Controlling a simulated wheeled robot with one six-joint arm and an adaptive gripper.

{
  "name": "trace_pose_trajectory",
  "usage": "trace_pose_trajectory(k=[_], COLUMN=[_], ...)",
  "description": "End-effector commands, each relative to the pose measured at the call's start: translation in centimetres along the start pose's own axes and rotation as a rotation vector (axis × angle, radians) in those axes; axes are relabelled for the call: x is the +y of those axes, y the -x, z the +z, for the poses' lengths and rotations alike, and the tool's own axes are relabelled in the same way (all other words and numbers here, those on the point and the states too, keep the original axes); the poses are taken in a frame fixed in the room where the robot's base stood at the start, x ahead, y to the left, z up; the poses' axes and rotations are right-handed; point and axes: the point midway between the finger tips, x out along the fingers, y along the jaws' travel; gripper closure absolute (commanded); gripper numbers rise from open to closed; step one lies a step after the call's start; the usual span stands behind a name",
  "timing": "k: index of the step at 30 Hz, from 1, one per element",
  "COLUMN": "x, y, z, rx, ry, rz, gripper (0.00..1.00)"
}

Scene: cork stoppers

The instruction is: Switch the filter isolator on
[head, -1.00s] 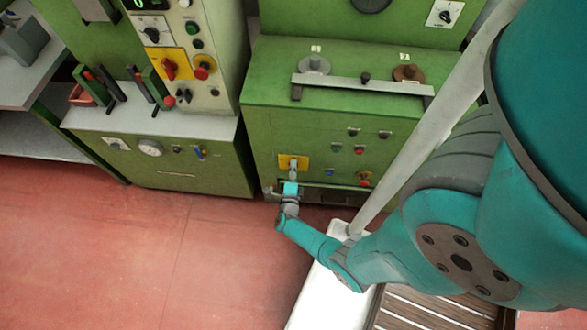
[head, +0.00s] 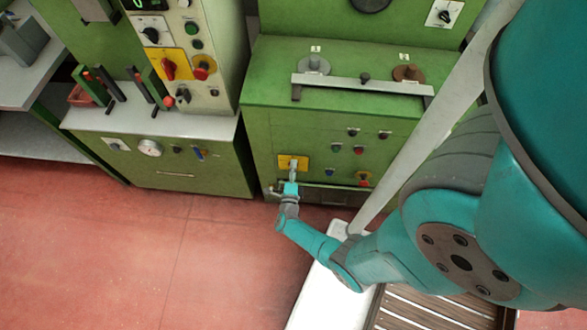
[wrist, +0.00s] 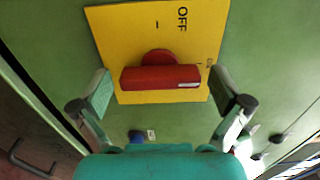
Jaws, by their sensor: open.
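The isolator is a red rotary handle (wrist: 160,79) on a yellow plate (wrist: 112,38) marked OFF, seen in the wrist view. The handle lies crosswise in that view, with a white mark near its right end. My gripper (wrist: 160,97) is open, one finger on each side of the handle, with gaps between the fingers and the handle ends. In the head view my gripper (head: 292,174) is in front of the yellow plate (head: 302,163) on the green cabinet, and it hides the handle there.
A blue button (wrist: 136,136) sits below the plate in the wrist view. Another red switch (head: 169,67) is on the left machine. Red floor (head: 120,250) is clear at left.

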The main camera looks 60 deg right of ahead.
Motion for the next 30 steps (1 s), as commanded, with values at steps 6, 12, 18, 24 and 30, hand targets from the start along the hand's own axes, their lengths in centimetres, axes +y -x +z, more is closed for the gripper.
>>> trace_pose_trajectory(k=[6,12,18,24,30], x=[0.1,0.1,0.1,0.0,0.0], y=[1.0,3.6,6.3,8.6,10.5], z=[0.1,0.1,0.0,0.1,0.1], rx=[-0.003,-0.006,-0.005,-0.005,-0.004], ry=[0.000,0.001,0.001,0.000,-0.001], rz=[0.000,0.001,0.001,0.000,-0.001], gripper=[0.00,0.00,0.00,0.00,0.00])
